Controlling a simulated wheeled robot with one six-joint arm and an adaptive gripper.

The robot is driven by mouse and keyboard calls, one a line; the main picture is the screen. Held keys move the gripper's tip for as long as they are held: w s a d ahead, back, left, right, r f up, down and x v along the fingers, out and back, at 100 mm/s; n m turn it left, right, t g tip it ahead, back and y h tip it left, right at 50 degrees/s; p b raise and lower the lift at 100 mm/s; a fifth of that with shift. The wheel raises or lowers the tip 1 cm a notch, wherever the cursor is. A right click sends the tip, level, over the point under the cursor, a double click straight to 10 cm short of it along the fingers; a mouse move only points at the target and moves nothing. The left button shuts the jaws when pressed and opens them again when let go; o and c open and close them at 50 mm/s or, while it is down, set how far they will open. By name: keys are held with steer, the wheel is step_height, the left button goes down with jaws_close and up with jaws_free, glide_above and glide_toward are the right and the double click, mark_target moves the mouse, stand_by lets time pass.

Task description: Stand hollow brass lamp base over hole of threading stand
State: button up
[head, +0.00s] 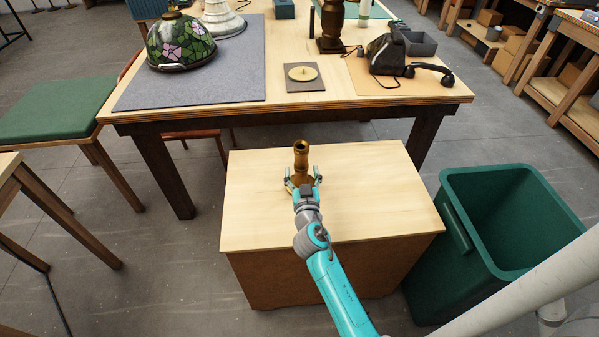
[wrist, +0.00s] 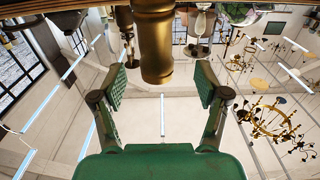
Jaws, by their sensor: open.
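The hollow brass lamp base (head: 301,157) stands upright on the small wooden cabinet, its lower part partly hidden by my gripper. My gripper (head: 302,183) is open, with a finger on either side of the base's lower part. In the wrist view the brass column (wrist: 155,45) appears beyond and between the open green-padded fingers (wrist: 160,85), with a gap to each pad. A dark square board with a round brass-coloured disc (head: 302,73) lies on the big table; I cannot tell whether it is the threading stand, and no hole shows.
The cabinet top (head: 375,190) is otherwise clear. Behind it, the big table holds a stained-glass shade (head: 180,42) on a grey mat (head: 225,85), a dark turned column (head: 331,28) and a black telephone (head: 388,55). A green bin (head: 500,220) stands right, a green-topped stool (head: 55,108) left.

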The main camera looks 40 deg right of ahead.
mark_target(302, 162)
steer(key=shift+d+f+x, duration=0.1)
steer(key=shift+f+x, duration=0.05)
steer(key=shift+x, duration=1.7)
steer(key=shift+d+f+x, duration=0.1)
steer(key=shift+d+x, duration=0.05)
steer(key=shift+x, duration=1.75)
steer(key=shift+s, duration=0.15)
jaws_close()
steer(key=shift+r, duration=0.1)
